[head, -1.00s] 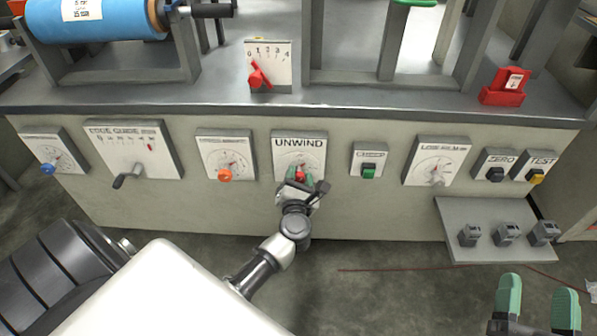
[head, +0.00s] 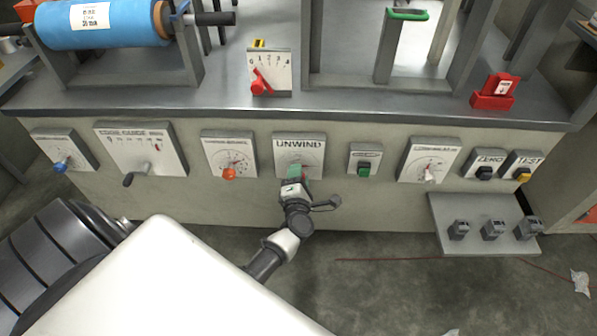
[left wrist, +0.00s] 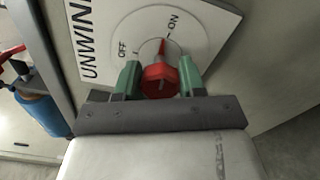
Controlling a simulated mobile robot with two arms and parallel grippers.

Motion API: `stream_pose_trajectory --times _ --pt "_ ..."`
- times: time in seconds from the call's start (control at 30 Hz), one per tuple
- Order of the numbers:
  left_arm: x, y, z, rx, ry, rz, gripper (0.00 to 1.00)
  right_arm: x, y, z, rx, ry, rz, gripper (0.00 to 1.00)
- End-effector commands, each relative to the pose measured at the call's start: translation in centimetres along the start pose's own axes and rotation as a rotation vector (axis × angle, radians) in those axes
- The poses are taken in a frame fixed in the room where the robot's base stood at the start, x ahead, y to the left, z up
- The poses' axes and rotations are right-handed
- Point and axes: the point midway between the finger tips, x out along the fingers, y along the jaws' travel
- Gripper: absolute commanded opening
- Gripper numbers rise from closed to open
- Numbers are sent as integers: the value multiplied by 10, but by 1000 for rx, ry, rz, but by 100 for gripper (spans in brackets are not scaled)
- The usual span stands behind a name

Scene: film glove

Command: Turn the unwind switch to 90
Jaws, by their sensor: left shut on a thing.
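The unwind panel (head: 299,152) is a white plate on the front of the machine, marked UNWIND. In the left wrist view its dial (left wrist: 190,38) shows OFF and ON marks around a red switch knob (left wrist: 160,80). The knob's pointer lies near the ON mark. My left gripper (head: 296,172) is at the panel, its green fingers on either side of the knob and shut on it; it also shows in the left wrist view (left wrist: 160,82). In the head view the gripper mostly hides the knob. My right gripper is not in view.
An orange-knobbed dial panel (head: 229,155) is left of the unwind panel and a green-button panel (head: 364,158) is right of it. A small shelf (head: 450,238) with grey blocks juts out at lower right.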

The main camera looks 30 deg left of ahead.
Motion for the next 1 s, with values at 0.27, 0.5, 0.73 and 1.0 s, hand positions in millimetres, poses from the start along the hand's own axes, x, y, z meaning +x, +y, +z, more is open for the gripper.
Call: stream_pose_trajectory --times 0.27,0.5,0.73,1.0 --pt "-1 -1 1 124 0 -4 16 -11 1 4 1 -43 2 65" --pt "-1 -2 0 168 -1 -3 16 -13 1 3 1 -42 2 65" --pt "-1 -2 0 174 -1 -3 16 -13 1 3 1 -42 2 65" --pt "-1 -2 0 173 -1 -3 55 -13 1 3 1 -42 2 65"
